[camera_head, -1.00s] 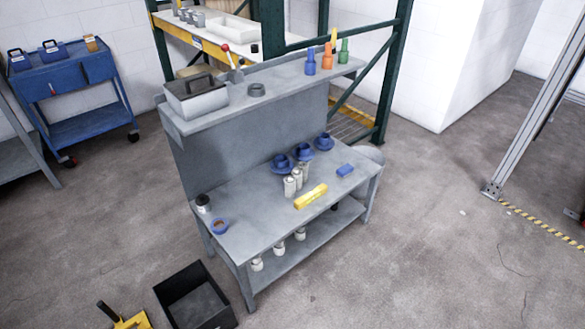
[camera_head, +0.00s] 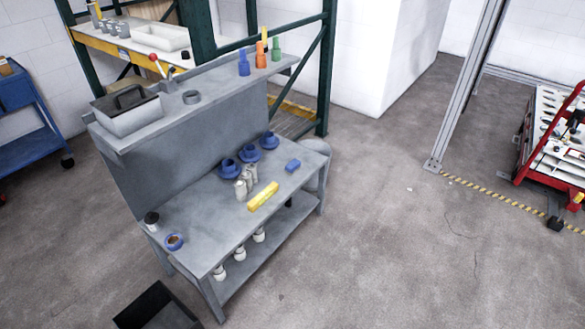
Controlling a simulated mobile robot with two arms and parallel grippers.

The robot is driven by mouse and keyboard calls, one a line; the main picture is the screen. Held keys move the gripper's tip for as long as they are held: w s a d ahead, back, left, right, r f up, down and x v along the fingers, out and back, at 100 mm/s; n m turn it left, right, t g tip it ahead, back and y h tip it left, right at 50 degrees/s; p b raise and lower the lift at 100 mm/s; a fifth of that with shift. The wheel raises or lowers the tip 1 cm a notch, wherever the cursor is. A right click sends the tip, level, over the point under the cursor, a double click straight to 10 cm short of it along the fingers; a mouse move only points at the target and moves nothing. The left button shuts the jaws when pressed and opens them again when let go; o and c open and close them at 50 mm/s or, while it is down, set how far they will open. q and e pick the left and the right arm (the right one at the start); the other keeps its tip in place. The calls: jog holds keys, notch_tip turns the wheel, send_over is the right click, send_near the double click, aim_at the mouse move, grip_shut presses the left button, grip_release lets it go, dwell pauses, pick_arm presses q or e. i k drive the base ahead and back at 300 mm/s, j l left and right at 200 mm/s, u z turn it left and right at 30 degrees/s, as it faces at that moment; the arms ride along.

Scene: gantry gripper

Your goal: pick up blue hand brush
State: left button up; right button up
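A small blue block-like object (camera_head: 293,165) lies on the right part of the grey workbench (camera_head: 205,215). It may be the blue hand brush, but it is too small to tell. Blue cup-like pieces on round bases (camera_head: 270,142) stand near it at the back of the bench. Neither of my grippers is in view.
A black bin (camera_head: 160,308) is on the floor in front. A red cart (camera_head: 524,160) stands right. Floor between is clear.

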aim_at(294, 166)
jog(key=u, duration=0.5)
jog(key=i+l+u, duration=0.4)
jog(key=l+u, duration=0.2)
jog(key=i+l+u, duration=0.15)
jog(key=l+u, duration=0.15)
